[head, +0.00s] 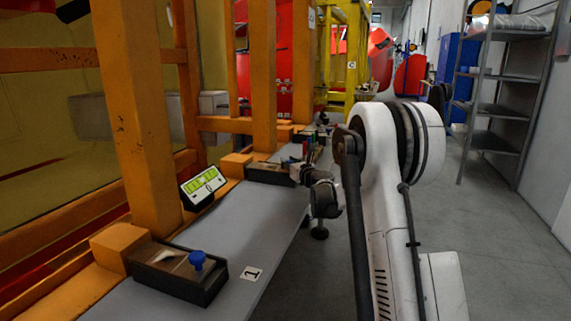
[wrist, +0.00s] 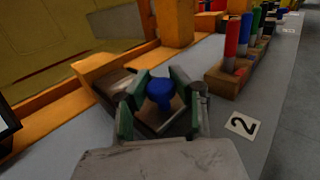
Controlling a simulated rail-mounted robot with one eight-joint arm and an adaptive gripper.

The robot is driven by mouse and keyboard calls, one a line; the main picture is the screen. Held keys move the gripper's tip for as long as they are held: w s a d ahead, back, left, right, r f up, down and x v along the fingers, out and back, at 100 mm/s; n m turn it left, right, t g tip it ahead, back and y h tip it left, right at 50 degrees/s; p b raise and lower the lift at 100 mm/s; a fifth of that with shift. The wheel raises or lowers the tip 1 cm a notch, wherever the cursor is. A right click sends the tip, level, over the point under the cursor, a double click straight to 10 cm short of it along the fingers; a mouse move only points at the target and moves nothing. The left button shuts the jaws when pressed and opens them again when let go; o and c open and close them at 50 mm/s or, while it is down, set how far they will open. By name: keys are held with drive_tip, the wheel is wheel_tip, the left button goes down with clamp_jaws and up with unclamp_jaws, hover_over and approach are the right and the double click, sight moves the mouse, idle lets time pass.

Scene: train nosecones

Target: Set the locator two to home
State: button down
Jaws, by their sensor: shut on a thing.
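In the wrist view, my gripper (wrist: 159,82) has its green-padded fingers closed around a blue knob (wrist: 160,97), one finger on each side. The fingers and palm hide much of this box. In the head view, my gripper (head: 298,174) is at the dark second locator box (head: 268,174) on the grey bench, and the knob there is hidden behind it. The knob's position along the box is hard to judge.
Locator one (head: 178,276), with a blue knob (head: 197,260), sits nearer on the bench (head: 215,235). A small green-screen display (head: 203,187) leans by an orange post. In the wrist view, a wooden rack with coloured cylinders (wrist: 238,78) stands close to my gripper's right.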

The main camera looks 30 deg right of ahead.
drive_tip(key=c, duration=1.4)
unclamp_jaws()
drive_tip(key=shift+w+a, duration=0.1)
drive_tip(key=shift+a, duration=0.1)
drive_tip(key=shift+o, duration=0.2)
drive_tip(key=s, duration=1.2)
drive_tip(key=shift+a, duration=0.2)
